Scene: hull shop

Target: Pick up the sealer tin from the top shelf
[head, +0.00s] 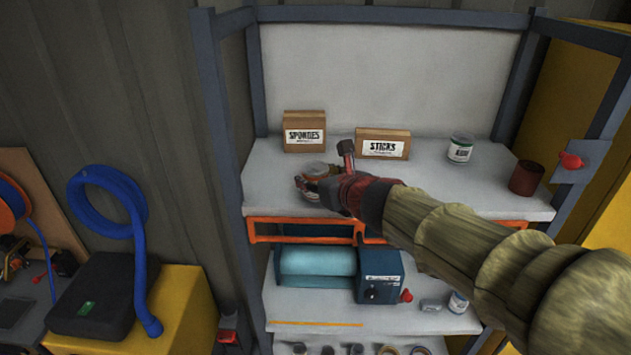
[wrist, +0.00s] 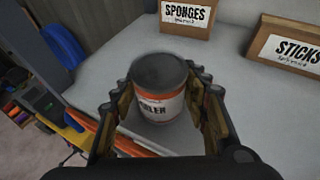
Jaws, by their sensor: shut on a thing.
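The sealer tin (wrist: 160,92) has a dark grey lid, an orange band and a white label with part of its lettering showing. It stands upright between my fingers on the top shelf (head: 465,195), near the front left. My gripper (wrist: 165,115) is shut on it, one finger on each side. In the head view my gripper (head: 325,180) covers much of the tin, and its round lid (head: 316,169) shows beyond the fingers. I cannot tell if the tin's base touches the shelf.
A SPONGES box (head: 304,132) and a STICKS box (head: 382,144) stand behind the tin. A white-labelled tin (head: 460,149) and a brown cup (head: 526,178) are to the right. Blue-grey rack posts (head: 220,130) and an orange front rail (head: 300,229) edge the shelf.

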